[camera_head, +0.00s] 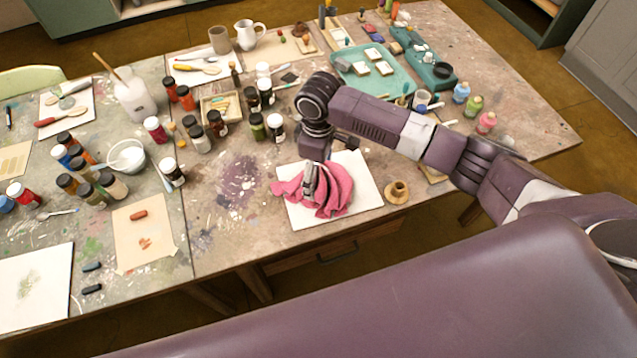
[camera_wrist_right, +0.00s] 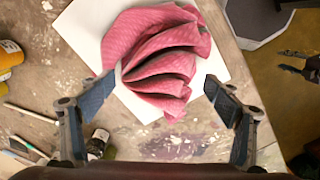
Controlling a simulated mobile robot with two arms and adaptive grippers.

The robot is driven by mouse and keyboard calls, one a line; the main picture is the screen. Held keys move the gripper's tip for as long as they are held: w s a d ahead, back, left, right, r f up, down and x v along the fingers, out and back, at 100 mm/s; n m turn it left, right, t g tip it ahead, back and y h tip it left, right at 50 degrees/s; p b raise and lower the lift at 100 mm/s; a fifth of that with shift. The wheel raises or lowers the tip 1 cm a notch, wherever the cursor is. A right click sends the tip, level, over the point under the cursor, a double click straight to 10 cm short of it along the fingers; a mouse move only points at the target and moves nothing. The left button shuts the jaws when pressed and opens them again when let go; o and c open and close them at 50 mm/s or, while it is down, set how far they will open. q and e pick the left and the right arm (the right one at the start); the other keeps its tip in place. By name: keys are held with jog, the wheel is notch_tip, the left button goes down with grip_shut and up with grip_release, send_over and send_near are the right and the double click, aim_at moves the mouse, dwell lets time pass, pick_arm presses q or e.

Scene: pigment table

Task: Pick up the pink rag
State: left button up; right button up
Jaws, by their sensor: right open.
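The pink rag (camera_head: 332,190) lies bunched in folds on a white sheet (camera_head: 362,172) near the table's front edge. My right gripper (camera_head: 312,182) is above the rag's left part and hides some of it. In the right wrist view, the rag (camera_wrist_right: 160,50) shows between and beyond the two spread fingers of the right gripper (camera_wrist_right: 162,82). Nothing is held between them. Whether a fingertip touches the cloth is unclear. Dark finger-like parts at that view's right edge may be my left gripper (camera_wrist_right: 298,63); their state is unclear. The head view does not show the left gripper.
A small tan pot (camera_head: 397,192) stands just right of the sheet. Paint jars (camera_head: 257,126) stand behind and left of the rag. A teal tray (camera_head: 372,83) lies farther back. The paint-stained table (camera_head: 235,225) is bare left of the sheet.

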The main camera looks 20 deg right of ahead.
aim_at(318, 181)
jog(key=shift+f, duration=1.2)
jog(key=c, duration=1.3)
jog(key=shift+o, duration=0.2)
jog(key=shift+r, duration=0.1)
notch_tip(318, 181, up, 20)
jog(key=b, duration=0.1)
jog(key=shift+b, duration=0.35)
